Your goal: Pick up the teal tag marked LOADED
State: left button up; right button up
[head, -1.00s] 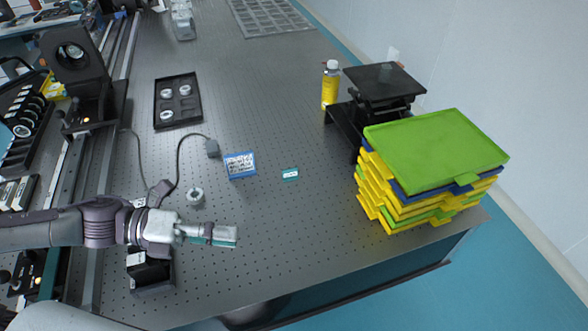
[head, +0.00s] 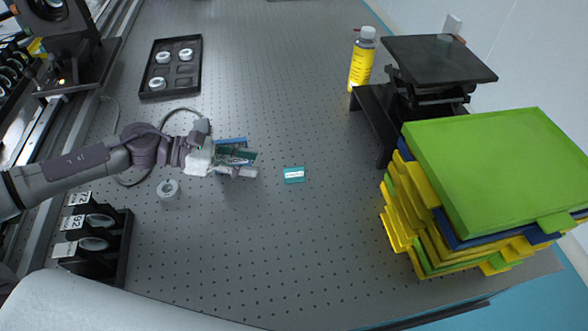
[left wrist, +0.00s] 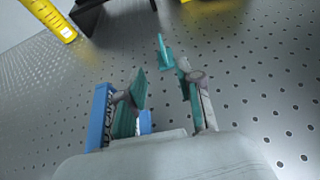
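The teal tag (head: 293,175) with a white label lies on the perforated table, just right of my left gripper; its lettering is too small to read. In the left wrist view the tag (left wrist: 163,54) shows as a thin teal shape beyond the fingertips. My left gripper (head: 252,164) is open and empty, with its fingers pointing toward the tag and a gap left between them. The same gripper (left wrist: 163,88) shows teal finger pads in the wrist view. My right gripper is not in view.
Stacked trays (head: 500,165), a black stand (head: 438,60) and a yellow bottle (head: 362,62) stand to the right. Table around the tag is clear.

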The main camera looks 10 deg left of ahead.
aim_at(290, 170)
pick_arm(q)
jog(key=x, duration=0.4)
jog(key=shift+w+d+p, duration=0.15)
jog(key=shift+d+p, duration=0.25)
jog(key=shift+w+d+f, duration=0.1)
jog(key=shift+d+f, duration=0.1)
jog(key=shift+d, duration=0.05)
jog(key=shift+d+f+p, duration=0.15)
jog(key=shift+d+p, duration=0.2)
jog(key=shift+d, duration=0.25)
jog(key=p+x, duration=0.1)
jog(key=x, duration=0.2)
jog(key=shift+w+d+f, duration=0.1)
jog(key=shift+d+f, duration=0.3)
jog(key=shift+d, duration=0.05)
jog(key=shift+c, duration=0.3)
grip_shut()
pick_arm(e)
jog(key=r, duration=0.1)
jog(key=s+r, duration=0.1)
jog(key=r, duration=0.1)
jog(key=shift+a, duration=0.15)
